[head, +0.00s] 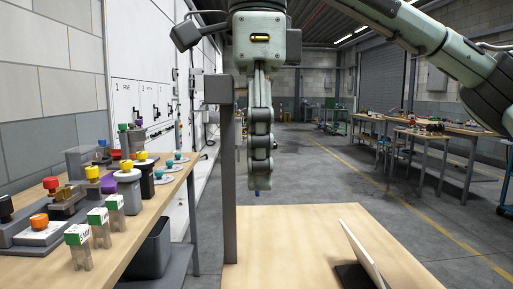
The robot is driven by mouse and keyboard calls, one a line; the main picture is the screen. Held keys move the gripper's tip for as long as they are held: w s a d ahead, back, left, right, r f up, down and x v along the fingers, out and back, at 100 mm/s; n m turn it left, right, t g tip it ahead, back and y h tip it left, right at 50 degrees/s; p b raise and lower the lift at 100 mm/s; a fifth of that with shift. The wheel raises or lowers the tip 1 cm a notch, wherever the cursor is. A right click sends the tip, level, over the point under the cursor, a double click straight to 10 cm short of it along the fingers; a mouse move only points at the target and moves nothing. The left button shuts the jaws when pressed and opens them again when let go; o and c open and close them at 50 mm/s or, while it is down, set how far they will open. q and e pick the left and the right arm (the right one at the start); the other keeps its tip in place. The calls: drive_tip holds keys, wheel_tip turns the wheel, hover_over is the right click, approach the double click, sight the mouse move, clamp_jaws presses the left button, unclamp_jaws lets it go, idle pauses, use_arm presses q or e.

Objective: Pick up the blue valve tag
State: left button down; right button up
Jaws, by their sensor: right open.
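My right gripper (259,188) hangs pointing down in the middle of the view, above the far left part of the light wooden table (313,236). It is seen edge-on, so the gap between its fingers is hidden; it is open. Small teal-blue pieces (158,174) sit on the left bench, too small to identify. My left gripper is not in view.
The left bench (146,223) holds coloured knobs, several green-topped blocks (78,237) and grey fixtures. A dark bin (150,252) is beside it. A grey post (228,190) stands close left of my right gripper. A tilted panel (362,250) stands on the table at right.

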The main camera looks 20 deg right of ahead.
drive_tip(key=shift+a, duration=0.1)
drive_tip(key=shift+c, duration=0.5)
drive_tip(key=c, duration=0.8)
drive_tip(key=shift+r, duration=0.35)
drive_tip(key=shift+c, duration=0.3)
drive_tip(key=s+d, duration=0.2)
drive_tip(key=d, duration=0.6)
drive_tip(key=s+d, duration=0.3)
drive_tip(key=d, duration=0.6)
drive_tip(key=shift+d+r, duration=0.25)
drive_tip(key=shift+r, duration=0.1)
